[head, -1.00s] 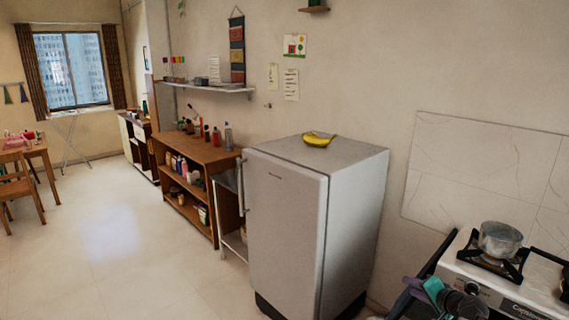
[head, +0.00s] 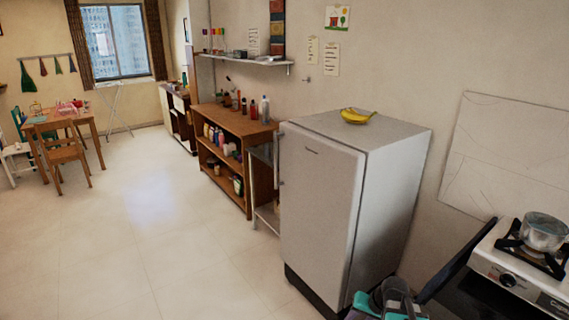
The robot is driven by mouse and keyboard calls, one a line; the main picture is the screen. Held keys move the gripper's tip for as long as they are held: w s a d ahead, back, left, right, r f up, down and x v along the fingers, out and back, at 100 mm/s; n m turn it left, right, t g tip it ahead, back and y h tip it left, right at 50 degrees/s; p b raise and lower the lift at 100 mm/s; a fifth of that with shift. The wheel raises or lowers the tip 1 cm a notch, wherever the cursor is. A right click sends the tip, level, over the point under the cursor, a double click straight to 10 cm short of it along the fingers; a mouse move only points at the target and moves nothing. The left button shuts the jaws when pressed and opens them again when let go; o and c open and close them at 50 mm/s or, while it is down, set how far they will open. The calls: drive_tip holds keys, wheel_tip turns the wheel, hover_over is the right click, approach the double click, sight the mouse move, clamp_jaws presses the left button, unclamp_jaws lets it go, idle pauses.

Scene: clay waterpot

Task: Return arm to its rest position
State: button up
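A part of my arm (head: 388,299), teal and dark grey, shows at the bottom edge of the head view, right of the middle. It is in front of the fridge's lower right side and left of the stove. Most of the arm is cut off by the frame. My gripper's fingers cannot be made out, and nothing held is visible.
A grey fridge (head: 322,205) with a yellow banana-like item (head: 357,116) on top stands centre right. A white stove (head: 508,262) with a metal pot (head: 544,232) is at right. Wooden shelves (head: 235,150) line the wall. The floor (head: 150,235) at left is clear.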

drive_tip(key=s+a+f+n+g+h, duration=0.2)
drive_tip(key=s+a+f+n+g, duration=0.15)
drive_tip(key=s+a, duration=0.25)
drive_tip(key=s+a+f+g+b, duration=0.1)
drive_tip(key=s+f+g+b, duration=0.4)
drive_tip(key=s+f, duration=2.1)
wheel_tip(320, 180, down, 2)
drive_tip(key=b, duration=0.5)
drive_tip(key=shift+s+f+h, duration=0.25)
drive_tip(key=shift+s+h, duration=0.1)
drive_tip(key=shift+h, duration=0.05)
